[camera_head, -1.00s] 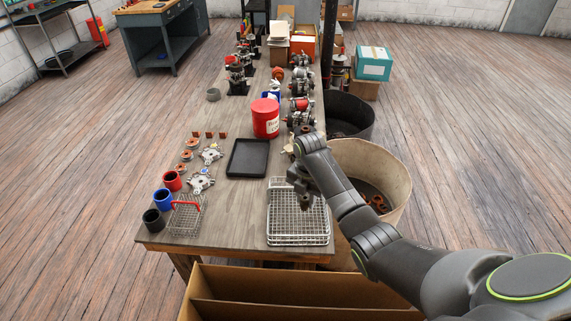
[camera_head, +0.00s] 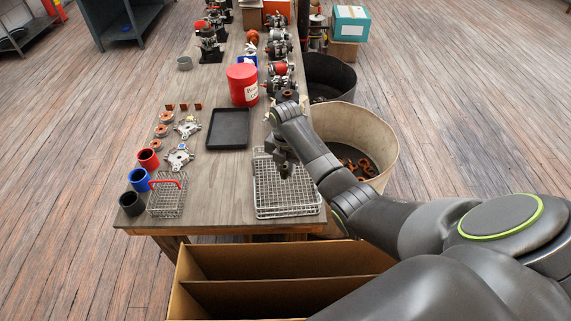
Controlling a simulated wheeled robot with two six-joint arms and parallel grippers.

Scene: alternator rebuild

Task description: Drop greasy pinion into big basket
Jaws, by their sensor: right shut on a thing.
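The big basket (camera_head: 288,211) is a wire mesh basket at the near right corner of the workbench. My right gripper (camera_head: 285,167) is above the basket's back half, pointing down. It is shut on a small dark part, the greasy pinion (camera_head: 287,173), which is mostly hidden by the fingers and hard to make out. The pinion seems to hang above the basket floor; I cannot tell the exact height. My left gripper is not in view.
A smaller wire basket with a red handle (camera_head: 167,183) stands at the front left. A black tray (camera_head: 228,129) and a red canister (camera_head: 242,86) are behind. A beige bin (camera_head: 376,130) with brown parts stands right of the bench. A cardboard box (camera_head: 280,262) is in front.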

